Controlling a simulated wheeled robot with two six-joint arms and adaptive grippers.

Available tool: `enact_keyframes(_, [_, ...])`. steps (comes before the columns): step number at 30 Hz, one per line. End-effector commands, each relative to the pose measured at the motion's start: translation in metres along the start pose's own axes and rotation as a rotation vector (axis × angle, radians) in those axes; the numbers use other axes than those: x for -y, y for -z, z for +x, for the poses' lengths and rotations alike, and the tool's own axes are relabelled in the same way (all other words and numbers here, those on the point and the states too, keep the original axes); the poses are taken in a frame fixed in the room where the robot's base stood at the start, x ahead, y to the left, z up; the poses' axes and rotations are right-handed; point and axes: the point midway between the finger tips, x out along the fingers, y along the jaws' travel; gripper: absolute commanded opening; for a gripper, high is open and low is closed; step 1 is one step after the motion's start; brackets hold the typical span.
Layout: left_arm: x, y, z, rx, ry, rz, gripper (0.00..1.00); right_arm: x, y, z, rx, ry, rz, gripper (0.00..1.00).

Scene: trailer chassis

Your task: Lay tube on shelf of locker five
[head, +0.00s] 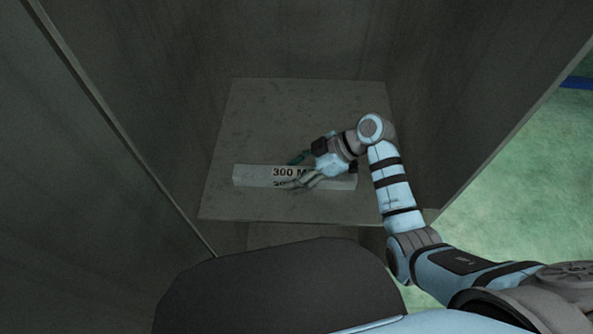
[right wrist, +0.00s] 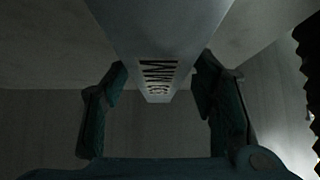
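The tube (head: 256,174) is a long, pale, square-sided bar with a black "300 MM" marking. In the head view it lies crosswise over the locker's shelf (head: 300,112), near its front part. My right gripper (head: 291,172) comes in from the right, with one finger on each side of the tube. In the right wrist view the tube (right wrist: 163,30) runs between the two fingers, and both fingertips meet its sides. I cannot tell whether its underside touches the shelf. The gripper hides part of the tube's right half. My left gripper is not in view.
The locker's grey walls (head: 450,80) stand close on the left, right and back of the shelf. My right arm reaches in near the right wall. The shelf is bare behind the tube. Green floor (head: 520,190) shows outside on the right.

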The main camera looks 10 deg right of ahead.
Motion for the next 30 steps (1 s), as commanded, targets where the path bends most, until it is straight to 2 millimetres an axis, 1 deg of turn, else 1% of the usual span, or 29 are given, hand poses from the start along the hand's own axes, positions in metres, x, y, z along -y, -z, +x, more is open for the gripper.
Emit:
enact_keyframes(5, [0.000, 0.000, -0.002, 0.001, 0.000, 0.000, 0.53, 0.000, 0.003, -0.003, 0.000, 0.000, -0.001, 0.53])
enact_keyframes(8, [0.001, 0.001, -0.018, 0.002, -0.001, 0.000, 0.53, 0.000, 0.005, -0.019, 0.002, 0.000, 0.001, 0.53])
enact_keyframes(12, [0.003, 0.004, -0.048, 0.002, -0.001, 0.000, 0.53, -0.001, 0.007, -0.054, 0.002, -0.001, 0.000, 0.53])
enact_keyframes(15, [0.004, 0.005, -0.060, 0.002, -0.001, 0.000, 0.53, 0.000, 0.006, -0.071, 0.003, -0.001, 0.001, 0.53])
enact_keyframes(16, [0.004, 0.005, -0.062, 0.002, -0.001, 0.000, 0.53, 0.000, 0.005, -0.074, 0.002, 0.000, 0.001, 0.53])
enact_keyframes(19, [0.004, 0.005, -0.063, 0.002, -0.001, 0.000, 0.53, 0.000, 0.003, -0.079, 0.000, 0.000, 0.001, 0.53])
enact_keyframes(30, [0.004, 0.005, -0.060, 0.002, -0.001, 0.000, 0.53, 0.000, 0.001, -0.077, 0.000, 0.000, 0.000, 0.53])
